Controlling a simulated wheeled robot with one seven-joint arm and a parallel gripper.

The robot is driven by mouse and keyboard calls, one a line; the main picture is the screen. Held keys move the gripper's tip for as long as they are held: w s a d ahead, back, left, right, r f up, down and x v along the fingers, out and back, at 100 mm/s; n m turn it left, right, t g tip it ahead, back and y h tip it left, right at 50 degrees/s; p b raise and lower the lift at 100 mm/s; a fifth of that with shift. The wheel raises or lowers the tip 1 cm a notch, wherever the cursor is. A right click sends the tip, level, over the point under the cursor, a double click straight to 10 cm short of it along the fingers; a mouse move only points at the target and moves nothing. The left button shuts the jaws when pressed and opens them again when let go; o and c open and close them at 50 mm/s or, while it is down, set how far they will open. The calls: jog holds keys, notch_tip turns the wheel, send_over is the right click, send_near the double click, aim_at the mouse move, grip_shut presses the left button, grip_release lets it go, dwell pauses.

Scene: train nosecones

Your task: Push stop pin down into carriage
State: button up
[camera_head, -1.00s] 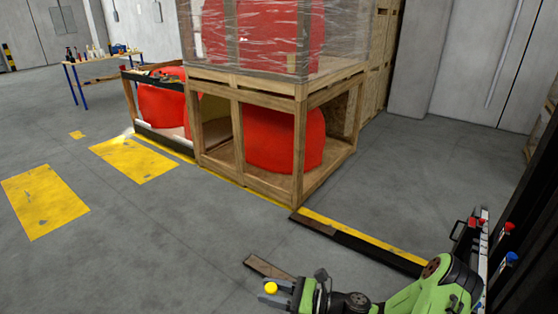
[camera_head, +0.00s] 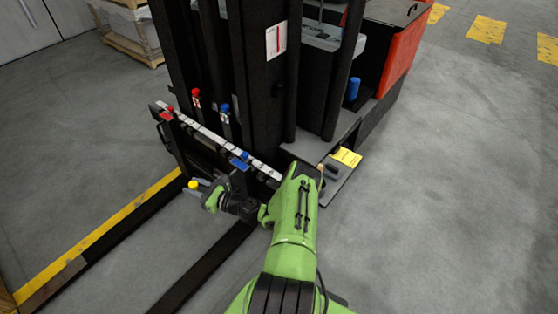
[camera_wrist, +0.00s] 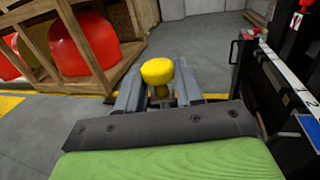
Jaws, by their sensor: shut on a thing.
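My gripper (camera_head: 201,191) is shut on a pin with a yellow knob (camera_wrist: 157,71). The knob stands above the two fingers in the wrist view, and a short stem shows below it. The yellow knob also shows in the head view (camera_head: 193,185). The carriage (camera_head: 215,141) of the black forklift has a white ruler-marked bar along its top. My gripper is in front of this carriage, and the held pin looks apart from it.
Another red knob (camera_head: 196,93) and blue knob (camera_head: 225,108) stand on the mast side behind the bar. Dark forks (camera_head: 205,268) reach out low over the floor. A wooden crate with red nosecones (camera_wrist: 85,45) is at upper left in the wrist view. Open floor lies between.

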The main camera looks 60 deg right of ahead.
jog(key=s+d+f+m+g+h+b, duration=0.2)
jog(key=s+d+m+h, duration=0.2)
jog(key=d, duration=0.5)
jog(key=s+d+f+m+g+h+b, duration=0.2)
jog(key=s+d+f+m+g+h, duration=0.1)
jog(key=d+h, duration=0.4)
jog(key=s+d+f+m+g+h+b, duration=0.2)
jog(key=s+d+f+m+h, duration=0.1)
jog(key=d, duration=0.9)
jog(key=s+m+h, duration=0.1)
jog(key=s+h, duration=0.1)
jog(key=shift+d+f+m+g+h, duration=0.15)
jog(key=shift+d+m+g+h, duration=0.15)
jog(key=shift+m, duration=0.1)
jog(key=s+d+m+g, duration=0.1)
jog(key=s, duration=0.1)
jog(key=s+d+m+g+h+b, duration=0.1)
jog(key=s+d, duration=0.1)
jog(key=s+d+m+g+h, duration=0.1)
jog(key=s, duration=0.1)
jog(key=shift+s+d+r+g+b, duration=0.15)
jog(key=shift+d+r+g+b, duration=0.15)
jog(key=shift+d+g+b, duration=0.1)
jog(key=shift+a, duration=0.15)
jog(key=shift+f+b, duration=1.65)
jog(key=shift+f, duration=1.3)
